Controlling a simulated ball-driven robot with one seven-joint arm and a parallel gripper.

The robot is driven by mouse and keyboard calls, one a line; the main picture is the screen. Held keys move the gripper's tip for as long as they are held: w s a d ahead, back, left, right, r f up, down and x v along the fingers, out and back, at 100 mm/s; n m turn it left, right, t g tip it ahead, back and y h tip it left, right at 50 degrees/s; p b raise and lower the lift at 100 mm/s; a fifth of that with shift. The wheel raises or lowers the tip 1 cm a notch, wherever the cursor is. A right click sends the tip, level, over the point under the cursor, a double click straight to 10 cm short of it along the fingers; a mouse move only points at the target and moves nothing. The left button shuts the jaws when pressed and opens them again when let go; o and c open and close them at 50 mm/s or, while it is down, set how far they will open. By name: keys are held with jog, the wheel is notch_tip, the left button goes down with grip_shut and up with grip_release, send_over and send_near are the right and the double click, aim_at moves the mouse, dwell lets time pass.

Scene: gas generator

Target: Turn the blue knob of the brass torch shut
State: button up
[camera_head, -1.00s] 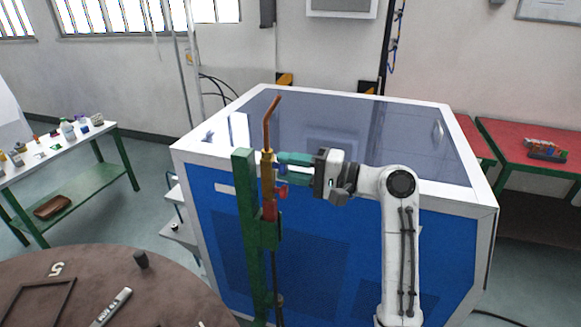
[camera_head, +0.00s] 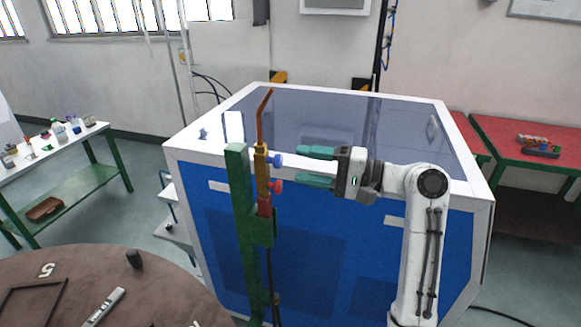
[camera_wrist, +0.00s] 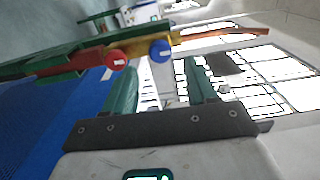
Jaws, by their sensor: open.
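The brass torch (camera_head: 262,170) stands upright against a green post (camera_head: 240,205), with a bent copper tip (camera_head: 264,112) on top. Its blue knob (camera_head: 275,161) sticks out to the right, above a red knob (camera_head: 276,186). In the wrist view the blue knob (camera_wrist: 160,50) and the red knob (camera_wrist: 115,60) show beyond the fingertips. My gripper (camera_head: 314,167) is open and empty, with green fingers pointing left at the torch. It is right of the blue knob, with a gap between; nothing touches it. In the wrist view the two fingers (camera_wrist: 157,75) are spread apart.
A large blue and white cabinet (camera_head: 210,187) stands behind the torch and arm. A brown round table (camera_head: 150,295) is at front left. A bench with small items (camera_head: 60,150) is at far left, and a red table (camera_head: 500,127) is at right.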

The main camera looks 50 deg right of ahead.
jog(key=b+v, duration=0.1)
jog(key=v, duration=0.4)
jog(key=shift+s, duration=0.25)
dwell(0.3)
jog(key=a+f+n+g+h+b, duration=0.15)
jog(key=a+f+g, duration=0.35)
jog(key=f, duration=0.7)
jog(key=a+f+n+g, duration=0.35)
jog(key=a+f, duration=0.45)
jog(key=f, duration=0.5)
jog(key=s+a+f+n+g+h, duration=0.2)
jog(key=s+a+f+n+g, duration=0.1)
jog(key=s+f, duration=0.3)
jog(key=s+a+f+n+g+h+b, duration=0.1)
jog(key=s+a+f+n+g+h, duration=0.2)
jog(key=s, duration=0.6)
notch_tip(320, 180, down, 4)
jog(key=n+g, duration=0.1)
jog(key=n, duration=0.1)
jog(key=shift+a+r+n, duration=0.15)
jog(key=shift+a+n, duration=0.1)
jog(key=shift+n, duration=0.05)
